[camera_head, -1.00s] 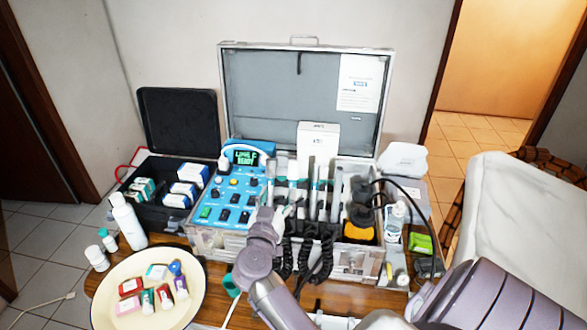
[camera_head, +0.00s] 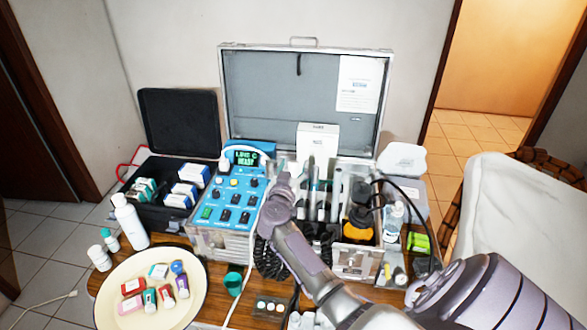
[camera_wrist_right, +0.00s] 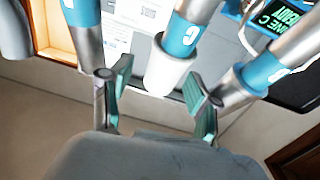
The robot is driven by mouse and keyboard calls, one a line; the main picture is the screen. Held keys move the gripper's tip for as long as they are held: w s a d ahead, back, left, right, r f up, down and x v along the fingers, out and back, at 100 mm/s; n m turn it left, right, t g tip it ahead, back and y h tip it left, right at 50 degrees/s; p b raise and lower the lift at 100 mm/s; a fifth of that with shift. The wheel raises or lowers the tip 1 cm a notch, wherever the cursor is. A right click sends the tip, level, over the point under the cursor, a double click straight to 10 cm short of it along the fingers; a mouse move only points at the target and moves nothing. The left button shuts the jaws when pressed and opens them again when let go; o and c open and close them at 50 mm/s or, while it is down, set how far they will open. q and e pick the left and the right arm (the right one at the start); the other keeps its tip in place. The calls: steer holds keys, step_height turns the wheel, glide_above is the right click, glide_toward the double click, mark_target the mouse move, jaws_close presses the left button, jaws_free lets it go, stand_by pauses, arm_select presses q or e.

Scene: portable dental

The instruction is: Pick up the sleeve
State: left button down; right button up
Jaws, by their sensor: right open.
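In the right wrist view, a white cylindrical sleeve (camera_wrist_right: 168,70) sits on the end of a blue-banded, metallic handpiece (camera_wrist_right: 188,32). Other silver and blue handpieces stand on either side of it. My right gripper (camera_wrist_right: 158,82) is open, with one teal-padded finger on each side of the sleeve's white end; I cannot tell whether they touch it. In the head view my right gripper (camera_head: 283,182) is over the row of handpieces in the open metal case (camera_head: 345,262), and my arm hides part of them. My left gripper is not in view.
A blue control panel (camera_head: 222,208) is left of my right gripper. A round cream tray (camera_head: 118,275) with small coloured items is at front left, by a white bottle (camera_head: 130,220). A black case (camera_head: 145,205) stands behind. Dark coiled cords hang at the metal case's front.

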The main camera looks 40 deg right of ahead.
steer(key=shift+w+d, duration=0.3)
steer(key=shift+d, duration=0.05)
steer(key=shift+a, duration=0.1)
steer(key=shift+c, duration=0.3)
steer(key=c, duration=0.7)
steer(key=shift+c, duration=0.2)
